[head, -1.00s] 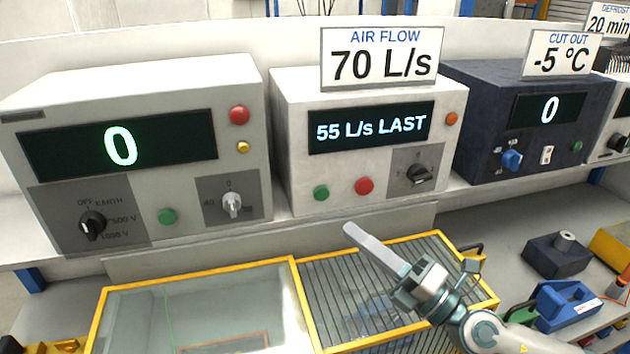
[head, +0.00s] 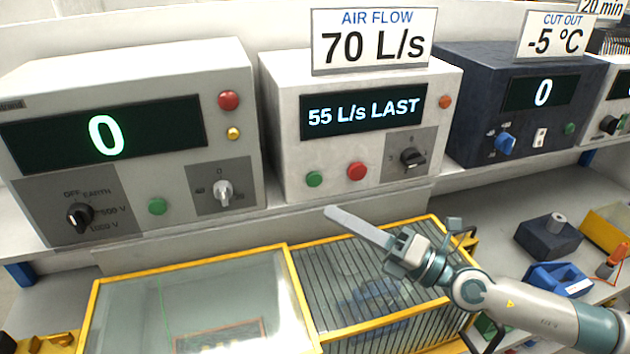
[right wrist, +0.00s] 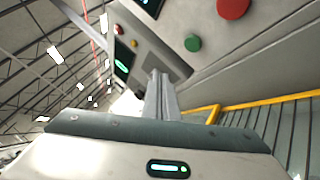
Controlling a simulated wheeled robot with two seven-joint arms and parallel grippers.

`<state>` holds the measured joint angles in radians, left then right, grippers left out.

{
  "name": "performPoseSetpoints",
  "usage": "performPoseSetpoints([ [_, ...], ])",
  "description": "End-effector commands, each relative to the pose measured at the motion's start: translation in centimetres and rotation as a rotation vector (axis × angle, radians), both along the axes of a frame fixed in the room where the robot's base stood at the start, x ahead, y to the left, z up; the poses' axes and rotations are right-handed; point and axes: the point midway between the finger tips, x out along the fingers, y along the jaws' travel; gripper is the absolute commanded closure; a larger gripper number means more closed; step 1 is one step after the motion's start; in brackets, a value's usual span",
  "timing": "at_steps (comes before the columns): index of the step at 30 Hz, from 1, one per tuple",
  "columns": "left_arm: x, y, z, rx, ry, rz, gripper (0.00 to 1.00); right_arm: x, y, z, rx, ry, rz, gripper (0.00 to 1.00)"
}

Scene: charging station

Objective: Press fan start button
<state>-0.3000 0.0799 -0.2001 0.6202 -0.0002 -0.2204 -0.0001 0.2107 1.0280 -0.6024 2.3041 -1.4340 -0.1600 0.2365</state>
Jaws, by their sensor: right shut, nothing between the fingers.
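The air flow unit (head: 285,120) is a pale box in the middle of the head view, under a sign (head: 374,42) reading AIR FLOW 70 L/s. Its display (head: 362,110) reads 55 L/s LAST. A green button (head: 314,179) and a red button (head: 356,171) sit low on its front; they also show in the right wrist view as a green button (right wrist: 193,43) and a red button (right wrist: 233,8). My right gripper (head: 328,211) is shut and empty. Its tip is below and in front of the green button, apart from it. My left gripper is not in view.
A yellow-framed wire guard (head: 375,280) and a clear-topped yellow-framed box (head: 200,300) lie below the shelf. A pale unit (head: 130,80) showing 0 stands left, and a dark unit (head: 470,100) stands right.

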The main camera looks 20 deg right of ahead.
Motion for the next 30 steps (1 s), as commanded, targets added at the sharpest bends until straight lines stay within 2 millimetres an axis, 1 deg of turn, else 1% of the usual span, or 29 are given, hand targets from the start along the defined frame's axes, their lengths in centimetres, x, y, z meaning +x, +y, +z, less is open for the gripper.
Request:
performPoseSetpoints([
  [12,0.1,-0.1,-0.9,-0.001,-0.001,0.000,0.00,4.9,0.2,-0.1,0.002,-0.001,-0.001,1.00],
  [16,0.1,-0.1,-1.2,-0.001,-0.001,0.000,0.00,6.0,0.2,-0.1,0.001,0.000,-0.001,1.00],
  [22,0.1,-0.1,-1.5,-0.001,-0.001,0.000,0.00,7.0,0.3,0.0,0.001,0.001,0.000,1.00],
  [30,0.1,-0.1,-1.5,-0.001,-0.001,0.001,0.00,7.1,0.3,0.0,0.000,0.001,0.001,1.00],
])
